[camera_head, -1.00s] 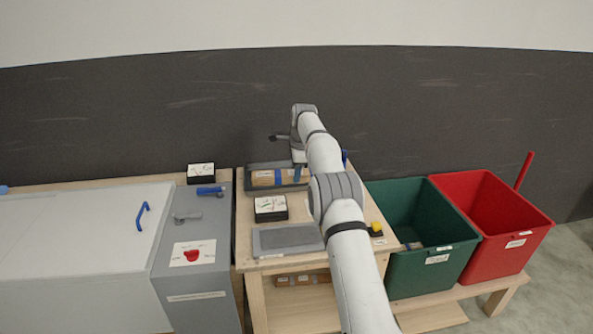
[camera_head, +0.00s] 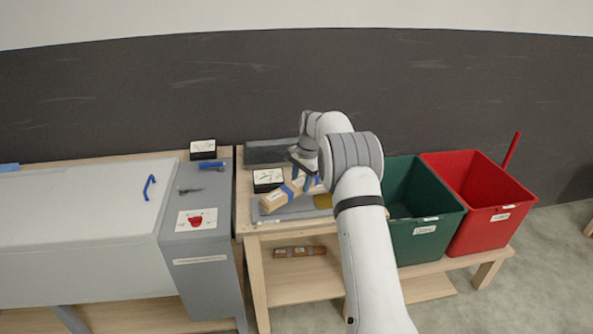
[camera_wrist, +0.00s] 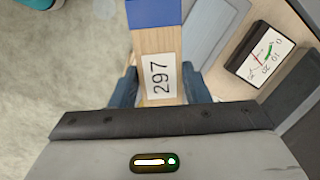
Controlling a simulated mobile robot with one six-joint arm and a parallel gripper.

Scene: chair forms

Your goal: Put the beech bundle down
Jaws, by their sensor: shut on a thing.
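The beech bundle (camera_head: 277,200) is a pale wooden block with blue bands and white labels. My gripper (camera_head: 303,179) is shut on it and holds it over the grey pad (camera_head: 259,214) at the front of the wooden table. The bundle lies at a slant in the head view; whether it touches the pad is unclear.
A dial gauge (camera_head: 268,177) stands close behind the bundle; it also shows in the wrist view (camera_wrist: 262,55). A grey tray (camera_head: 268,154) is at the back. A darker bundle (camera_head: 300,252) lies on the lower shelf. Green (camera_head: 428,235) and red (camera_head: 490,216) bins stand right.

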